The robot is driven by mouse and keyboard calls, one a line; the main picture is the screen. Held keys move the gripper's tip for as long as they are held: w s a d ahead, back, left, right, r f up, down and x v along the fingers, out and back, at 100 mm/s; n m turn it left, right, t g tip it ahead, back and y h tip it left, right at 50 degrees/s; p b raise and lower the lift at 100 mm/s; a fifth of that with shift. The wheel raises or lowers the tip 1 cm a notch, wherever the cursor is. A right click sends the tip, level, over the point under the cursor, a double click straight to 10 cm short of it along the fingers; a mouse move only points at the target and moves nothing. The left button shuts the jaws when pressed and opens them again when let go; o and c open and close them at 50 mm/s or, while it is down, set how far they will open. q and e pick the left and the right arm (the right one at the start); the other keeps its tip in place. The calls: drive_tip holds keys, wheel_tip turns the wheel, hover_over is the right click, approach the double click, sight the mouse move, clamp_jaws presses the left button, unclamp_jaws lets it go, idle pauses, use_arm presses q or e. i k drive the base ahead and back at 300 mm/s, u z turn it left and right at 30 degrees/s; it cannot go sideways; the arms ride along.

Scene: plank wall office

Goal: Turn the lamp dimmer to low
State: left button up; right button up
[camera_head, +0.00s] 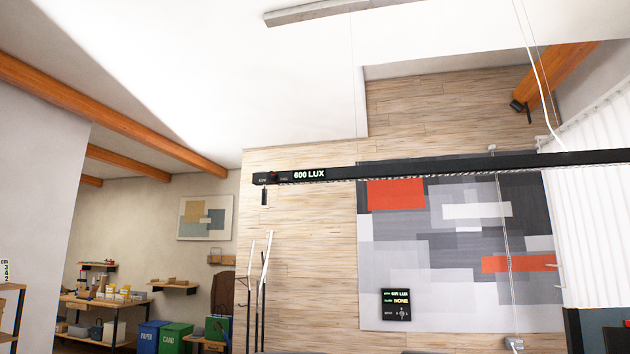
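A long black hanging lamp bar (450,166) spans the right half of the head view, with a lit "600 LUX" readout near its left end. A small black control panel (396,304) is in front of or on the patterned wall piece, low and right of centre. Its upper line appears to read "600 LUX" and a line below reads "NONE". A small round knob (403,313) seems to sit at its lower right; its setting is too small to read. Neither of my grippers is in view.
A grey, white and red wall panel (420,240) covers the plank wall. White and dark poles (264,280) stand left of centre. At far left are a cluttered workbench (100,303), a blue paper bin (149,336) and a green card bin (174,338). A thin cord hangs at right.

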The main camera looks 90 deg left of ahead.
sight(272, 176)
drive_tip(key=u, duration=2.9)
drive_tip(key=i, duration=0.8)
